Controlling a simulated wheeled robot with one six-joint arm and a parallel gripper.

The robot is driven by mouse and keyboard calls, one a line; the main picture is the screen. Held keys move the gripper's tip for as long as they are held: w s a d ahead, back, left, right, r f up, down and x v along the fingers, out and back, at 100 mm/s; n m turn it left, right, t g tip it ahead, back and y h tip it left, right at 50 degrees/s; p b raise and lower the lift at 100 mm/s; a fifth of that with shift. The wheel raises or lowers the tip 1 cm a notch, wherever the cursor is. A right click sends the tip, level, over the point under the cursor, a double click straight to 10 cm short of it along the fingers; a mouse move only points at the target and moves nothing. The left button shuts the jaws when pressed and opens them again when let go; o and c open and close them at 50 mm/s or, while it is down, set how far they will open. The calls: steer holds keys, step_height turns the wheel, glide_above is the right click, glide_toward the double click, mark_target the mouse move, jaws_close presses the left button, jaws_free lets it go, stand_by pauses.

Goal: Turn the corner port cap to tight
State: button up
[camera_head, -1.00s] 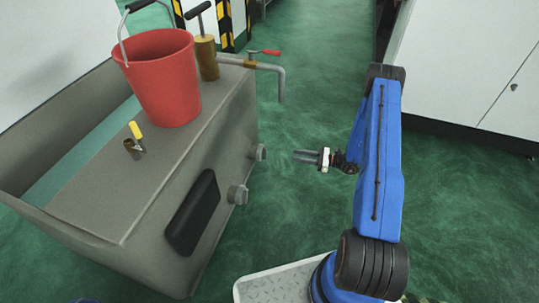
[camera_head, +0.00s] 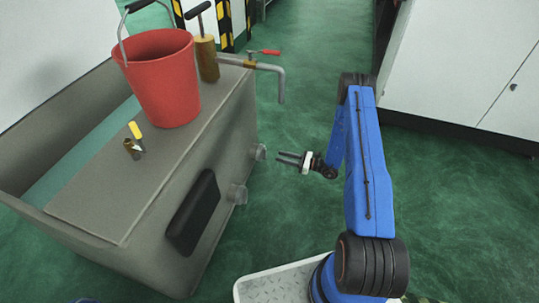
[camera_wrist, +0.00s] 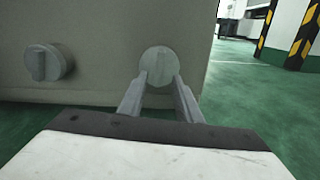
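The corner port cap (camera_head: 260,152) is a round grey cap on the side of the grey tank, close to its far corner. In the wrist view the cap (camera_wrist: 158,62) shows a raised grip bar that looks about upright; fingertips cover its lower edges. My gripper (camera_head: 279,157) points at the cap from the right, with a small gap left between them. In the wrist view my gripper (camera_wrist: 160,82) is open, its fingers apart on either side of the cap's lower part. Nothing is held.
A second grey cap (camera_head: 238,194) sits nearer on the same side; it also shows in the wrist view (camera_wrist: 46,63). A black panel (camera_head: 193,213) is beside it. A red bucket (camera_head: 165,85) stands on the tank (camera_head: 120,190). A bent pipe (camera_head: 270,68) sticks out behind. Green floor is clear.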

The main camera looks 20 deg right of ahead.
mark_target(262, 153)
steer(key=x, duration=0.7)
steer(key=shift+a, duration=0.25)
steer(key=shift+w, duration=0.15)
jaws_close()
